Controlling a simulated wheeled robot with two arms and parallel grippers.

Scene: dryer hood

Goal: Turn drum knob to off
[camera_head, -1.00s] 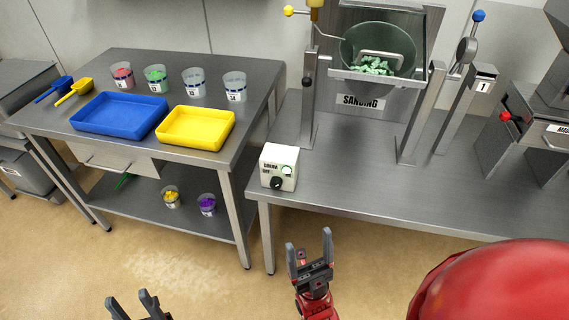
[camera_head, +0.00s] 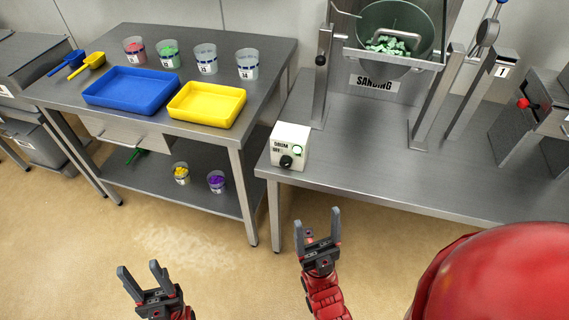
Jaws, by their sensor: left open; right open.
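The drum control box (camera_head: 291,146) is a small white box at the front left corner of the right metal table. The knob's exact setting is too small to read. My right gripper (camera_head: 321,226) is open and empty, below and slightly right of the box, in front of the table edge. My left gripper (camera_head: 138,272) is open and empty at the lower left, over the floor. Neither touches the box.
The drum (camera_head: 397,35) with green pieces hangs in a metal frame above the right table (camera_head: 370,165). A left table (camera_head: 262,60) holds a blue tray (camera_head: 132,105), a yellow tray (camera_head: 207,119), cups and scoops. Open floor (camera_head: 180,235) lies in front.

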